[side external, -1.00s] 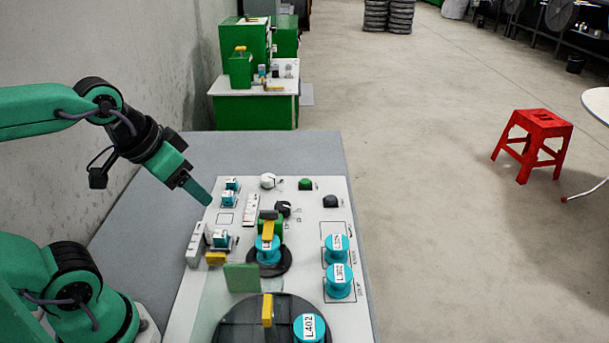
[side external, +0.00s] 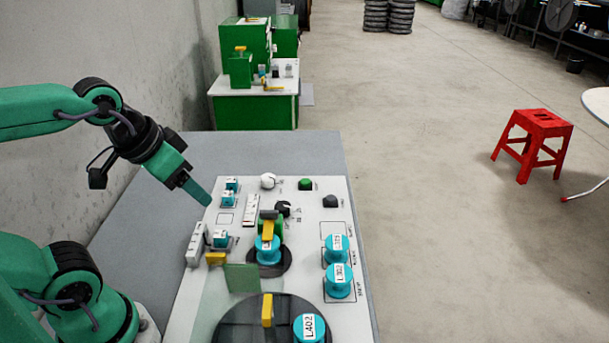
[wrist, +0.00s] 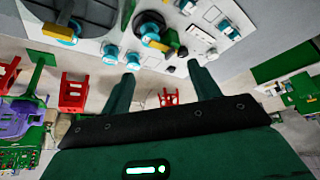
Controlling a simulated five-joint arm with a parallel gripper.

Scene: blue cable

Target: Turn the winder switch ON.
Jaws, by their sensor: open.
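My gripper (side external: 203,198) hangs above the left side of a white control panel (side external: 240,187), pointing down. In the wrist view its two fingers (wrist: 162,70) are apart with nothing between them. A black rotary knob (side external: 283,208) stands in the middle of the panel, beside a green-based winder carrying a cyan spool (side external: 267,249). A white round knob (side external: 268,181), a green button (side external: 305,184) and a dark button (side external: 330,201) line the far edge. My gripper is left of all these and touches none. The labels are too small to read, so I cannot tell which is the winder switch.
Two cyan spools (side external: 339,280) stand at the panel's right. A large dark turntable (side external: 240,325) with another spool (side external: 309,328) is at the near end. Small teal boxes (side external: 228,199) sit near my gripper. A red stool (side external: 535,145) is on the floor beyond.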

